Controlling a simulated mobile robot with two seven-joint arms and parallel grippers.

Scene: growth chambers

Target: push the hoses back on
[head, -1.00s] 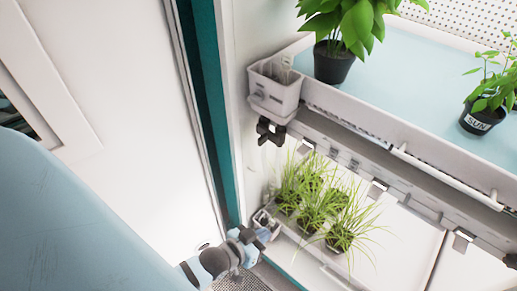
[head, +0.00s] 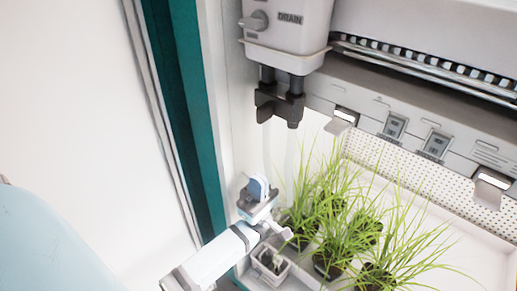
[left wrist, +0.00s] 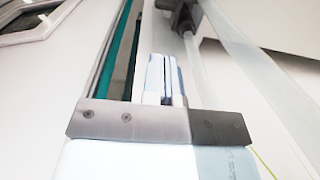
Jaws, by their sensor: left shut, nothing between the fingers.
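A grey box marked DRAIN (head: 290,22) is on the chamber wall at the top of the head view, with a black two-legged fitting (head: 279,103) under it. Faint translucent hoses (head: 291,160) show below the fitting. In the left wrist view, one narrow hose (left wrist: 207,75) runs down below the black fitting (left wrist: 183,17), and a wider hose (left wrist: 262,85) slants down to the right. I cannot tell whether either is seated. My left gripper (head: 258,188) is shut and empty, pointing up below the fitting, apparently beside the hoses. My right gripper is not in view.
Potted grass plants (head: 335,225) stand on the lower shelf, right of my left gripper. A small grey box (head: 270,266) sits at the shelf's left corner. A teal door frame edge (head: 180,110) and white panel (head: 80,110) are at the left.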

